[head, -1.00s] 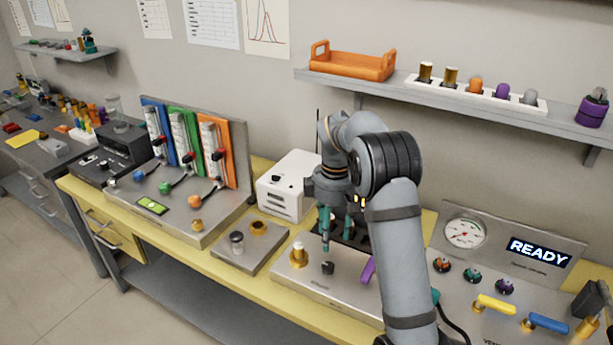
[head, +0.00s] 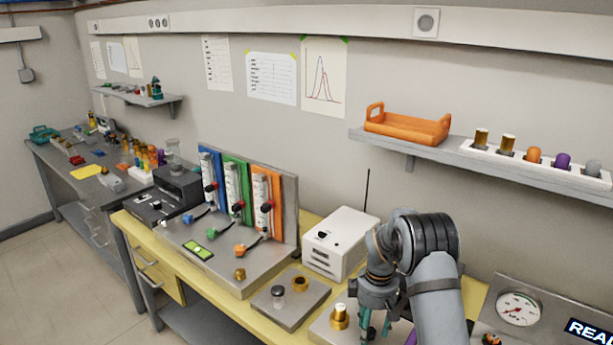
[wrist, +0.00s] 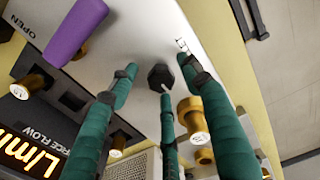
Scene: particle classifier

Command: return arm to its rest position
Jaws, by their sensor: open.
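My arm (head: 437,290) reaches over the yellow bench at the lower right of the head view. My gripper (head: 372,333) points down beside a brass knob (head: 339,317), with its tips near or below the picture's bottom edge. In the wrist view my gripper (wrist: 160,85) has teal fingers spread apart over a pale metal panel (wrist: 140,30). A black knob (wrist: 158,76) on that panel shows between the fingers. I cannot tell whether any finger touches it. Nothing is seen held.
A white box (head: 338,245) with a thin antenna stands behind my gripper. A panel with coloured columns (head: 285,215) is to the left. A shelf (head: 440,148) with an orange tray (head: 405,127) hangs above. A purple handle (wrist: 75,32) and brass knobs (wrist: 193,118) surround the fingers.

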